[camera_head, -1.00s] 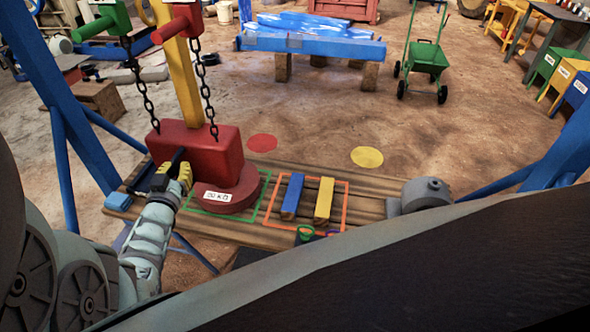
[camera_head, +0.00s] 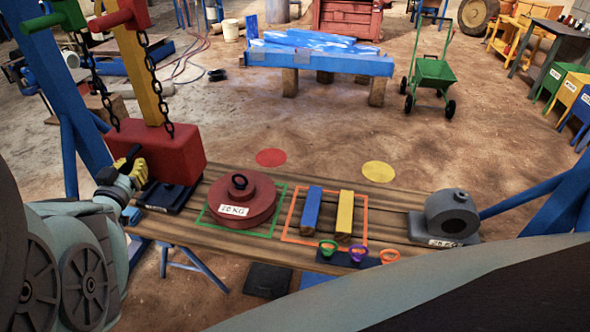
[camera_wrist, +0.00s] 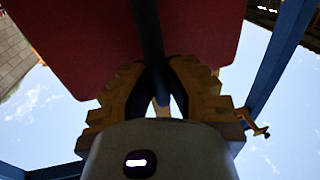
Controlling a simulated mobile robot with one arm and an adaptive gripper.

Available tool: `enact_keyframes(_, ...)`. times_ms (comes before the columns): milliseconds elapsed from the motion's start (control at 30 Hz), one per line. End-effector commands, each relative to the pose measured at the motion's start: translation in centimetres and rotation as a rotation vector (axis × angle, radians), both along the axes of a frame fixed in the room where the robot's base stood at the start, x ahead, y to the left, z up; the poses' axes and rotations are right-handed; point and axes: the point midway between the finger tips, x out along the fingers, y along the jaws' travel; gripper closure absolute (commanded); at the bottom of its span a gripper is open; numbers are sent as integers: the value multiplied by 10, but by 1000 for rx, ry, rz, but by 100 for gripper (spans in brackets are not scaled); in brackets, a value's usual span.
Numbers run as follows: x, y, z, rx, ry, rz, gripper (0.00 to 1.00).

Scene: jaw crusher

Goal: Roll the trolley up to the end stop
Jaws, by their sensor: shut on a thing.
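A red block (camera_head: 168,150) hangs on two dark chains (camera_head: 156,90) at the left end of the wooden bench. The chains run up to a green fitting (camera_head: 62,18) and a red fitting (camera_head: 122,14) at the top left; a trolley or end stop cannot be clearly told apart there. My gripper (camera_head: 132,166) is at the left side of the block. In the wrist view my yellow-padded fingers (camera_wrist: 160,98) are closed around a dark bar (camera_wrist: 150,35) in front of the block's red surface (camera_wrist: 85,40).
A red weight disc (camera_head: 240,205), a blue bar (camera_head: 313,209), a yellow bar (camera_head: 345,212) and a grey cast part (camera_head: 452,214) are on the bench (camera_head: 395,235). Blue frame legs (camera_head: 85,130) stand at the left. Open floor lies behind, before a blue-topped table (camera_head: 320,62).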

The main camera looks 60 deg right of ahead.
Motion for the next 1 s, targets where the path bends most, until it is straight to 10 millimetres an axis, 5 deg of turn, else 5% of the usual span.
enact_keyframes(533,10,10,-1,7,1,25,100)
enact_keyframes(567,10,11,-1,8,2,26,88)
enact_keyframes(800,9,9,-1,7,2,20,63)
enact_keyframes(1000,7,6,-1,5,1,12,54)
